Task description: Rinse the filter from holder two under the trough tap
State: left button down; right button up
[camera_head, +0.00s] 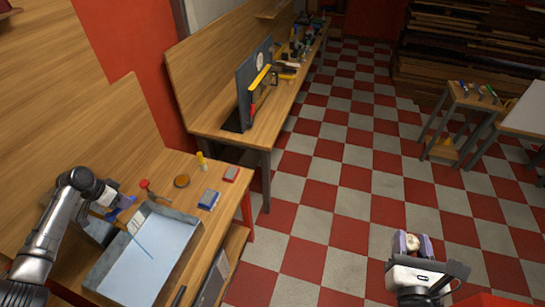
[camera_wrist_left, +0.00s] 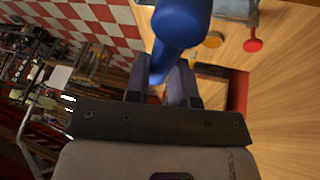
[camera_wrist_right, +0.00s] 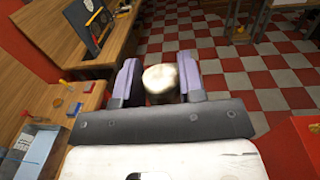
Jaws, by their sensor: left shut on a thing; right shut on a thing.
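The trough (camera_head: 187,228) is a shallow grey-rimmed basin with a pale blue inside, on the bench at the lower left of the head view. A thin blue streak (camera_head: 143,246) shows over it; I cannot tell if it is water. My left gripper (camera_head: 122,206) is at the trough's far left corner, shut on a blue handle (camera_wrist_left: 181,22), which seems to be the tap's. My right gripper (camera_head: 412,243) is shut on a whitish round filter (camera_wrist_right: 160,79), held over the floor well right of the trough. The filter's lower part is hidden by the gripper. I cannot make out the holders.
A grey panel (camera_head: 254,83) stands on the farther bench. The checkered floor between is clear.

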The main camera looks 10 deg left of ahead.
pick_arm(q)
jog(key=c, duration=1)
grip_release()
jog(key=shift+r, duration=0.1)
jog(key=b+v, duration=0.2)
jog(key=v, duration=1)
pick_arm(e)
notch_tip(320, 180, down, 2)
jog(key=shift+f, duration=0.2)
